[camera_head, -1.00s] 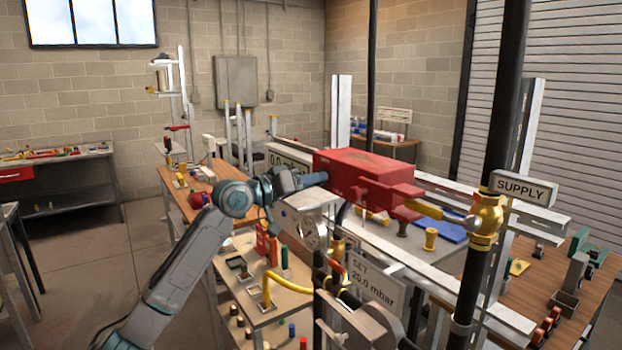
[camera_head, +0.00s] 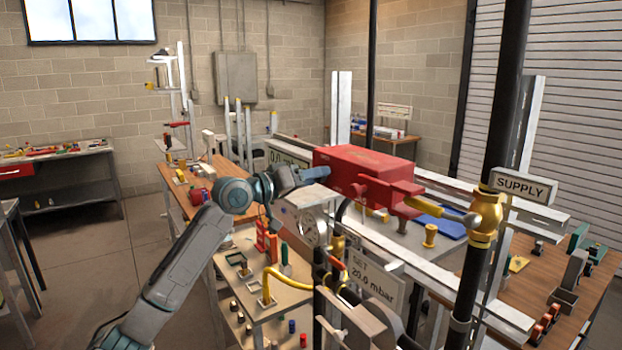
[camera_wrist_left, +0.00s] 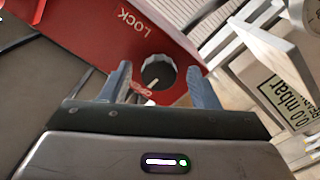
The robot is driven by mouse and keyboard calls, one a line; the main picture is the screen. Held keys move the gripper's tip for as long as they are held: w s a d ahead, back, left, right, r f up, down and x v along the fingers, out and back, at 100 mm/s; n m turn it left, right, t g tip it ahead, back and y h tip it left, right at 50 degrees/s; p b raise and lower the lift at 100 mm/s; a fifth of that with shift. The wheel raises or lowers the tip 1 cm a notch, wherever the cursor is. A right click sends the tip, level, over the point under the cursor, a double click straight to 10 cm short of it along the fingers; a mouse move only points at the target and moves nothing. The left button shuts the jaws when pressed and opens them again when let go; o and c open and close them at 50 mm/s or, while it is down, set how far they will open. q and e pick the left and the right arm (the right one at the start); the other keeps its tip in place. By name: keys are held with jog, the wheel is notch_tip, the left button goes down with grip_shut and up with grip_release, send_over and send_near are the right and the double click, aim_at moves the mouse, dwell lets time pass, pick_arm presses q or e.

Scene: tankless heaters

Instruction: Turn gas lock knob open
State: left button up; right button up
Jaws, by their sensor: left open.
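The gas lock knob (camera_wrist_left: 158,72) is dark and ridged with a pale grey face, on a red box face in the left wrist view. Its white mark points down, near the small word that seems to read OPEN; LOCK is printed above left. My left gripper (camera_wrist_left: 160,84) is open, with one blue-grey finger on each side of the knob in that view; contact cannot be told. In the head view the left gripper (camera_head: 314,175) is at the left end of the red box (camera_head: 365,165); the knob is hidden there. My right gripper is not seen.
A yellow valve fitting (camera_head: 485,218) and black supply pipe stand right of the box, beside a SUPPLY sign (camera_head: 520,187). A pressure display (camera_wrist_left: 288,100) is close on the right. A gauge (camera_head: 309,228) and yellow pipe (camera_head: 290,278) are below.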

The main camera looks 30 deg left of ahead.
pick_arm(q)
jog(key=shift+s, duration=0.1)
jog(key=b+v, duration=1)
jog(key=shift+s+a, duration=0.15)
jog(key=shift+s, duration=0.1)
dwell(0.3)
jog(key=shift+f, duration=0.1)
dwell(0.4)
